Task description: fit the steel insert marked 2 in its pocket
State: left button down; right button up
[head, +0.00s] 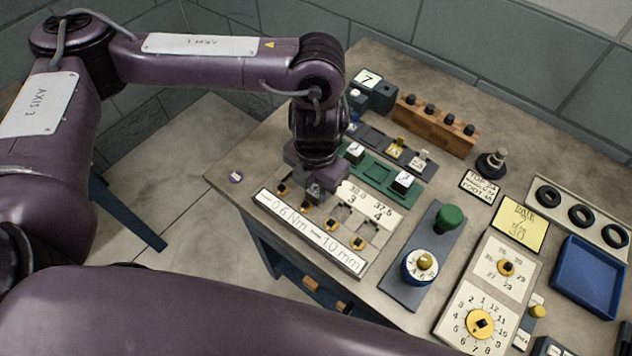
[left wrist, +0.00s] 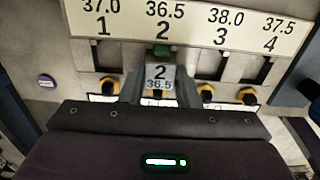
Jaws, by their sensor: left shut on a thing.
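The steel insert marked 2 (left wrist: 159,76) is a small grey block with "2" and "36.5" on its face. My left gripper (left wrist: 158,88) is shut on it; the gripper also shows in the head view (head: 315,187), low over the pocket fixture. The insert lines up with column 2 of the white number plate (left wrist: 190,28), which reads 36.5 there. The pocket of column 2 is mostly hidden behind the insert and fingers, so I cannot tell whether the insert is in it. My right gripper is not in view.
Black and yellow knobs (left wrist: 248,95) stand along the fixture's front, close to my fingers. A green tray (head: 376,173) with two white-topped blocks lies behind. A grey plate with a green knob (head: 448,217) stands to the right. A blue tray (head: 566,303) is farther right.

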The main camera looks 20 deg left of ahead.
pick_arm(q)
jog(key=shift+f, duration=0.2)
jog(key=c, duration=1)
grip_release()
jog(key=shift+o, duration=0.4)
jog(key=o, duration=0.3)
jog(key=shift+r+p, duration=3.6)
jog(key=shift+r, duration=0.2)
